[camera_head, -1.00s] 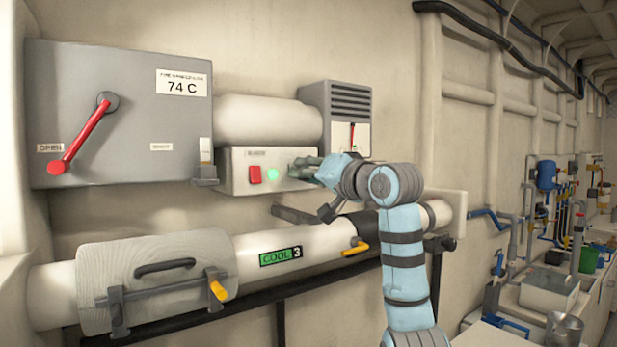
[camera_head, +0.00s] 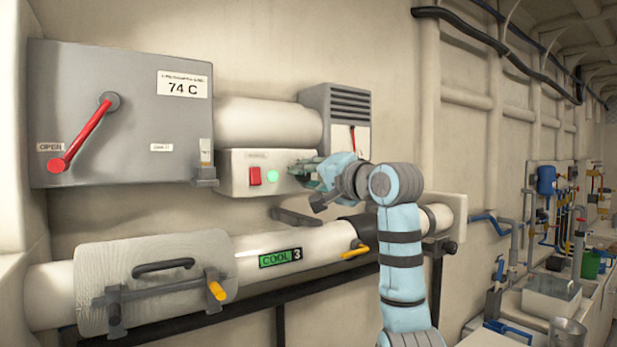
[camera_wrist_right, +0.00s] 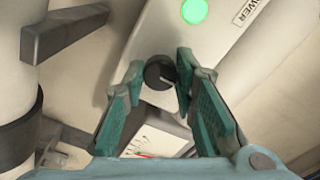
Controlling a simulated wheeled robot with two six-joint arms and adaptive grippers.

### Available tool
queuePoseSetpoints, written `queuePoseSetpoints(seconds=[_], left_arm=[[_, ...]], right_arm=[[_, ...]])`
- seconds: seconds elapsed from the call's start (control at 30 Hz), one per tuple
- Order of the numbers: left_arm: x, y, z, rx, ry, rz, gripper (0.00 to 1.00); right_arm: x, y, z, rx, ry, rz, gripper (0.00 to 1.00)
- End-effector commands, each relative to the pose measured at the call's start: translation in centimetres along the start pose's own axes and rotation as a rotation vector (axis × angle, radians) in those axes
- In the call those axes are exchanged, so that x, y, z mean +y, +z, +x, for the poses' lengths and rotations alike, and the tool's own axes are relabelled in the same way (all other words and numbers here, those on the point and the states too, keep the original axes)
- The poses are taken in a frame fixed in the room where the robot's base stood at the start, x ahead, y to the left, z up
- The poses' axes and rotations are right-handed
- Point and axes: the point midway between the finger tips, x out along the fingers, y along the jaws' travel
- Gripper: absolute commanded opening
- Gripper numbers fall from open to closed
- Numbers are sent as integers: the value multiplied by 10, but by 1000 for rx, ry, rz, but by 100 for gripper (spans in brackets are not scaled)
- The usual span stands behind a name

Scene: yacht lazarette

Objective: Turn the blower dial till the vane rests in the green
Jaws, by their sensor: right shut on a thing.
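The blower dial (camera_wrist_right: 158,74) is a small dark round knob with a light pointer mark, on the pale control box (camera_head: 240,185). In the right wrist view it sits between the two teal fingertips. My right gripper (camera_head: 303,170) is shut on the dial and hides it in the head view. The vane gauge (camera_head: 337,139) has a white face on the grey louvred unit, with a thin red vane near upright. The gauge also shows in the right wrist view (camera_wrist_right: 168,135), partly cut off by the gripper; the vane's exact zone is too small to tell. My left gripper is out of view.
A red switch (camera_head: 255,176) and lit green lamp (camera_head: 272,176) are left of the dial. A grey cabinet (camera_head: 130,130) with a red lever (camera_head: 82,135) reads 74 C. Below runs a white pipe (camera_head: 325,243) with a COOL 3 label and yellow handles.

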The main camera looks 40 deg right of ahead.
Motion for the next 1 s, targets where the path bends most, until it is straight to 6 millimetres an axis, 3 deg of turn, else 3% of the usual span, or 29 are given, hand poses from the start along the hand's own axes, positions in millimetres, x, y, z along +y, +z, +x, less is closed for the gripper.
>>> queuePoseSetpoints(seconds=[0.17, 0.2, 0.3, 0.67, 0.77, 1.0], left_arm=[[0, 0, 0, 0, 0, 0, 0], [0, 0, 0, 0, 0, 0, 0], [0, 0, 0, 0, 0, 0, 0], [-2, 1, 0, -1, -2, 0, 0], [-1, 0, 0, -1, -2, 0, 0], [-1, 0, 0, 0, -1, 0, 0]], right_arm=[[-2, -1, 0, 3, -5, -1, 0], [-2, -1, 0, 3, -5, -1, 32], [-1, -1, 0, 3, -4, -1, 46], [0, -2, -7, 4, -2, -2, 46], [0, -2, -26, 6, -2, -4, 46], [0, -1, -92, 6, 0, -7, 46]])
